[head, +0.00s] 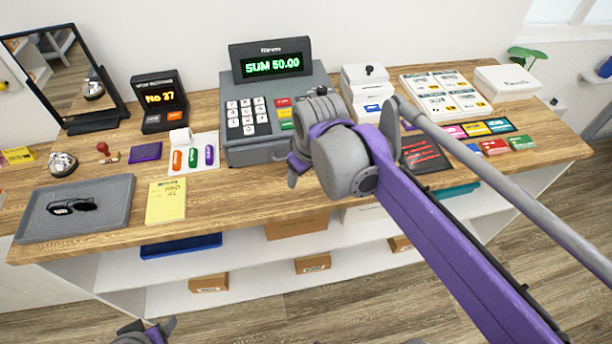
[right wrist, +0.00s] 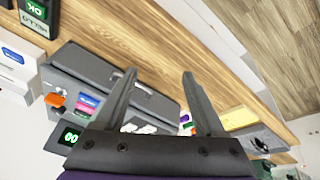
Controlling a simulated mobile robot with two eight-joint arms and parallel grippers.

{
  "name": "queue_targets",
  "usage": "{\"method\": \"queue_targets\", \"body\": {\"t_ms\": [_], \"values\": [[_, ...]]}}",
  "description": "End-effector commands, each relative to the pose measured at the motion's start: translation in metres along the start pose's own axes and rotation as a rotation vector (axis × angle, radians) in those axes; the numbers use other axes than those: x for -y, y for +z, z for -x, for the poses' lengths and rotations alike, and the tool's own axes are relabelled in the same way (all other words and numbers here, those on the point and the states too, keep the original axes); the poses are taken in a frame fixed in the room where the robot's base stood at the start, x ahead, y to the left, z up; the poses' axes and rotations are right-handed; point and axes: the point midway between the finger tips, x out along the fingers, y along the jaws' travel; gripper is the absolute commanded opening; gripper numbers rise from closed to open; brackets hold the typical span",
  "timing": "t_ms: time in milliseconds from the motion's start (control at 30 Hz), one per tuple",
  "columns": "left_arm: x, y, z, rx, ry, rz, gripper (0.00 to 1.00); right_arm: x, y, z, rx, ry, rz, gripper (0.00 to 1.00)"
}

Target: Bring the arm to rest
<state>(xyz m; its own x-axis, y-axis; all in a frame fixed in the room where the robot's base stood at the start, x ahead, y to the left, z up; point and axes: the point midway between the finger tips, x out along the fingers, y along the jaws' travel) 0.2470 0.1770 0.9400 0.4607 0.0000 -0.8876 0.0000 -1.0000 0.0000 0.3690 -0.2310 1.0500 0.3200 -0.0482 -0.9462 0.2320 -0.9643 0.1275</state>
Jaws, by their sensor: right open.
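My right arm comes in from the right in the head view, and its gripper (head: 338,148) is over the counter, in front of the cash register (head: 262,153). In the right wrist view the right gripper's two fingers (right wrist: 158,75) are spread wide with nothing held between them. The grey register shows past the fingers there, tilted in the picture. A small part of my left arm's end (head: 148,333) shows at the bottom edge, low in front of the counter. Its fingers are mostly cut off.
Shelves with boxes are below. Floor in front is clear.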

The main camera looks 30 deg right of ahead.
Motion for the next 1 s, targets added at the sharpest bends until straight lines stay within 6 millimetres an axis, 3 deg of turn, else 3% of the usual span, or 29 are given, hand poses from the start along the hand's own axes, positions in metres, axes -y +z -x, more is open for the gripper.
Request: {"method": "queue_targets", "body": {"t_ms": [667, 767, 1000], "values": [[0.000, 0.000, 0.000, 0.000, 0.000, 0.000, 0.71, 0.005, 0.006, -0.002, -0.007, 0.000, -0.011, 0.72], [0.000, 0.000, 0.000, 0.000, 0.000, 0.000, 0.71, 0.019, 0.022, -0.008, -0.025, 0.000, -0.040, 0.72], [0.000, 0.000, 0.000, 0.000, 0.000, 0.000, 0.71, 0.073, 0.096, -0.042, -0.114, -0.013, -0.186, 0.72]]}}
